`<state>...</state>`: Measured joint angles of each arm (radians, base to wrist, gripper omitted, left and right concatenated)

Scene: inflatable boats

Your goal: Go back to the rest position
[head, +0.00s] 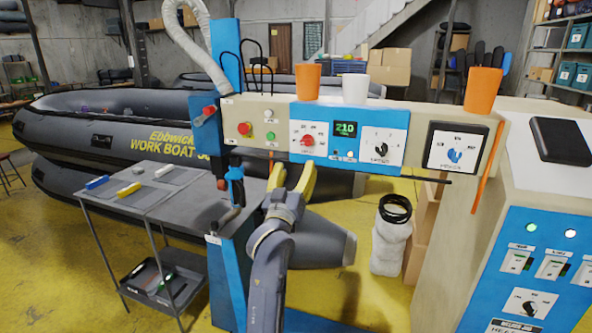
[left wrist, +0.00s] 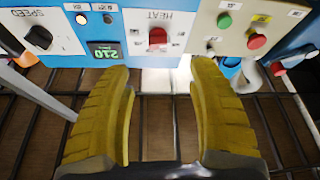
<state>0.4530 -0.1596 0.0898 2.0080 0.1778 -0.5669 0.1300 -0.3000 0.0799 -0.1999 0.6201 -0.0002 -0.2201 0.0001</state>
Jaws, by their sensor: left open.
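My left gripper (head: 291,177) has yellow fingers and is open, with nothing between them. In the head view it stands just in front of and below the control panel (head: 340,112). The panel carries a red heat knob (head: 307,141), a green display reading 210 (head: 346,128) and a dark speed knob (head: 382,148). In the left wrist view the two fingers (left wrist: 160,75) are apart below the red heat knob (left wrist: 157,37), and a gap shows between them and the knob. My right gripper is in neither view.
Orange cups (head: 308,82) and a white cup (head: 355,86) stand on the panel's top. A grey table (head: 120,205) with small blocks is at left. A grey inflatable boat (head: 90,125) lies behind. A blue-fronted cabinet (head: 510,215) stands at right. Yellow floor shows between.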

